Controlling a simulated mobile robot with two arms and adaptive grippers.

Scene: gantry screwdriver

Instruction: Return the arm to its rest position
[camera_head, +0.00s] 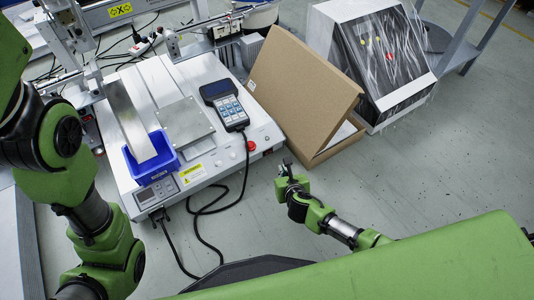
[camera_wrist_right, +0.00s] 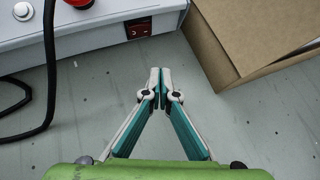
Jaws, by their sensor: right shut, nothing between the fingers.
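My right gripper (camera_head: 286,164) is shut and empty. In the head view it hangs over the grey floor, in front of the cardboard box and to the right of the gantry machine's front corner. In the right wrist view its two fingertips (camera_wrist_right: 160,76) meet, with only bare floor around them. My right arm reaches up from the lower right of the head view. My left arm fills the left side of the head view, in front of the gantry machine (camera_head: 228,157). Its gripper does not show.
A handheld controller (camera_head: 224,104) and a blue bin (camera_head: 150,156) sit on the machine. Black cables (camera_head: 213,212) hang to the floor.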

